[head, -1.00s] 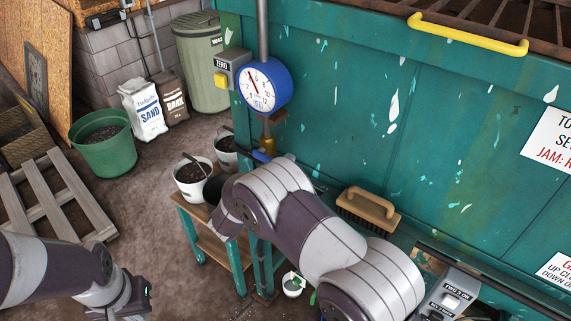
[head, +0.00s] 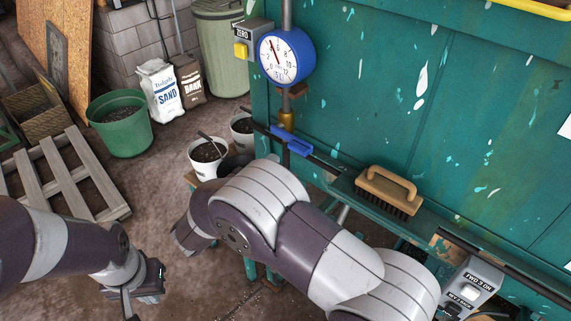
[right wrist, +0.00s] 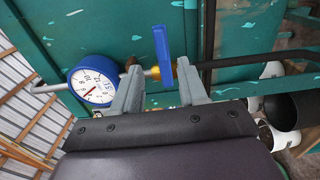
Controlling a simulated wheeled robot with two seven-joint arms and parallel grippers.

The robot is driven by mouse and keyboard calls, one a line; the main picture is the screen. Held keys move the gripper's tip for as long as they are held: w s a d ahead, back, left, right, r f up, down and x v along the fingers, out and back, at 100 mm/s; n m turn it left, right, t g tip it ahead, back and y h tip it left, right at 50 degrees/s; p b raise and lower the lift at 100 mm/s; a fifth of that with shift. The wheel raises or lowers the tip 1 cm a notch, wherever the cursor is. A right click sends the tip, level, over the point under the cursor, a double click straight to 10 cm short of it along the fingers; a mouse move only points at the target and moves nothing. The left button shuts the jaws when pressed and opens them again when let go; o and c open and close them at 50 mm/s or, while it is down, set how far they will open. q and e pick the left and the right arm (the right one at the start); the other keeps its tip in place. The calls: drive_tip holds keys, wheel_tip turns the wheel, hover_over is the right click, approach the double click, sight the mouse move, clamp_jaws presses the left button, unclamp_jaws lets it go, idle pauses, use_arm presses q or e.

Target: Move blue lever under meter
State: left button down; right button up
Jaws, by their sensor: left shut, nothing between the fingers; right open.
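The blue lever (head: 291,142) sits on the pipe below the round blue meter (head: 286,57) with its white dial. In the right wrist view the lever (right wrist: 162,55) stands out from a brass fitting, and the meter (right wrist: 93,87) is left of it. My right gripper (right wrist: 160,82) is open, its fingertips on either side of the lever's lower end; I cannot tell whether they touch it. In the head view my right arm hides that gripper. My left gripper (head: 130,303) is shut and empty at the lower left, far from the lever.
A brush (head: 388,190) lies on the green machine's ledge (head: 325,170). A zero-button box (head: 248,40) is beside the meter. White pots (head: 207,157), a green bucket (head: 122,125), sacks and a pallet (head: 75,175) stand left. A switch box (head: 470,288) is at lower right.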

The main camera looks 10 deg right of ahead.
drive_tip(key=shift+s+a, duration=0.2)
drive_tip(key=shift+a, duration=0.05)
idle(0.3)
drive_tip(key=w+a+f+m+y, duration=0.2)
drive_tip(key=a+f+y, duration=0.9)
drive_tip(key=y, duration=0.4)
drive_tip(key=s+d+f+m+g+y+b, duration=0.1)
drive_tip(key=s+d+f+g, duration=0.1)
drive_tip(key=s+d+g, duration=0.3)
drive_tip(key=s+d+f+m+g+b, duration=0.1)
drive_tip(key=s+d+m+g, duration=0.15)
drive_tip(key=s, duration=0.55)
drive_tip(key=s+d+r+m+g+h+b, duration=0.1)
drive_tip(key=s+d, duration=0.2)
drive_tip(key=d, duration=0.4)
drive_tip(key=s+d+r+m+g, duration=0.1)
drive_tip(key=s+d, duration=0.3)
drive_tip(key=d, duration=0.3)
drive_tip(key=shift+s+d+r+h+b, duration=0.25)
drive_tip(key=shift+d+r+h+b, duration=0.1)
drive_tip(key=shift+h, duration=0.05)
